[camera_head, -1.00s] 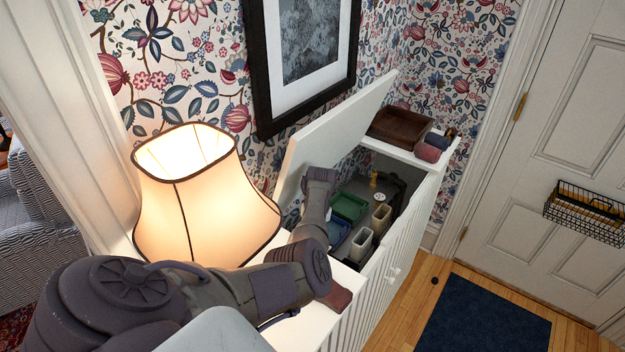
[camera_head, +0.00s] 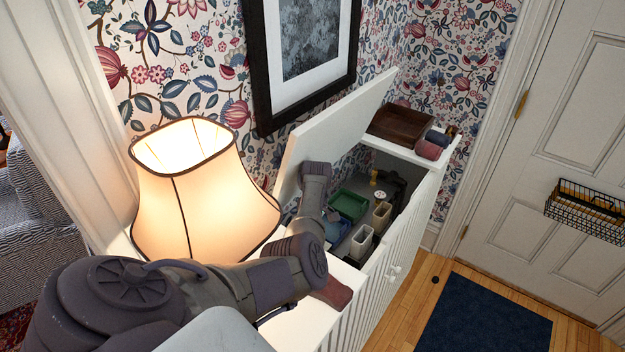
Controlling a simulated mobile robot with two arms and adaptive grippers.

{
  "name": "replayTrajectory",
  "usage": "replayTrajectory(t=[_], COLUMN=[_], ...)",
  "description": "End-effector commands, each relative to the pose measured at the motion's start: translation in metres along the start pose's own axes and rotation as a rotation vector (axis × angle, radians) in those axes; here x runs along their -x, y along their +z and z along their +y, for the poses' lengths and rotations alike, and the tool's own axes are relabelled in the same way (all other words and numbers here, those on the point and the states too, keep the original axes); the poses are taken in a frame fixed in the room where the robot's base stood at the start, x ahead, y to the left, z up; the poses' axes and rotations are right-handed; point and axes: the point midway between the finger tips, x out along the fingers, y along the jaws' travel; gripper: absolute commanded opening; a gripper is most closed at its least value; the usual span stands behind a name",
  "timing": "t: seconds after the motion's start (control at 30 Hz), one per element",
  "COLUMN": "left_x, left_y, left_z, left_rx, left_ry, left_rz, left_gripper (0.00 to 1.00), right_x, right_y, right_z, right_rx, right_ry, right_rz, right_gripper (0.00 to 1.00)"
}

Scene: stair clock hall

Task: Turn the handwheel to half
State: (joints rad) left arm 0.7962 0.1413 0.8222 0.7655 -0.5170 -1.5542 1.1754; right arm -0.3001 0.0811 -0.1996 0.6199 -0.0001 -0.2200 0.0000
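A white cabinet (camera_head: 408,238) stands with its lid (camera_head: 335,125) tilted up against the wall. Inside its open top is a small pale round piece with dark spots (camera_head: 381,195), possibly the handwheel; it is too small to be sure. A small brass-coloured piece (camera_head: 373,178) and a dark fitting are beside it. My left arm comes in from the left, past the lamp, and bends up at the near end of the opening. Its gripper is not visible, apparently hidden behind the arm. My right gripper is not in view.
A lit lamp (camera_head: 200,195) stands close beside my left arm. Green (camera_head: 349,204) and whitish (camera_head: 362,241) bins sit in the cabinet. A brown tray (camera_head: 400,124) and rolled cloths (camera_head: 429,150) lie on the far top. A dark mat (camera_head: 487,315) is on the floor.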

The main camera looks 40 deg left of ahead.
Motion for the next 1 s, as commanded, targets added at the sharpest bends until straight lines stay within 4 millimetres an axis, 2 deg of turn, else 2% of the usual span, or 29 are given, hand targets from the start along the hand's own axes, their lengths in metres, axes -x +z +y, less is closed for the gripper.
replayTrajectory(t=[0.47,0.5,0.63,1.0], left_x=[0.0024,0.0024,0.0019,0.0005], left_y=[-0.0016,-0.0016,-0.0014,-0.0003], left_z=[0.0015,0.0015,0.0012,0.0001], left_rx=[0.015,0.015,0.014,-0.012], left_ry=[0.006,0.006,0.004,0.001], left_rz=[0.001,0.001,0.001,0.002], left_gripper=[0.18,0.56,0.77,0.78], right_x=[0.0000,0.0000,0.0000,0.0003], right_y=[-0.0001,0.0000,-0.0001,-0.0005], right_z=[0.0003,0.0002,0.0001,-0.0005], right_rx=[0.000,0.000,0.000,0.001], right_ry=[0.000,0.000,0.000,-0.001], right_rz=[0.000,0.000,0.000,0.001], right_gripper=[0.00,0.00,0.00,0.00])
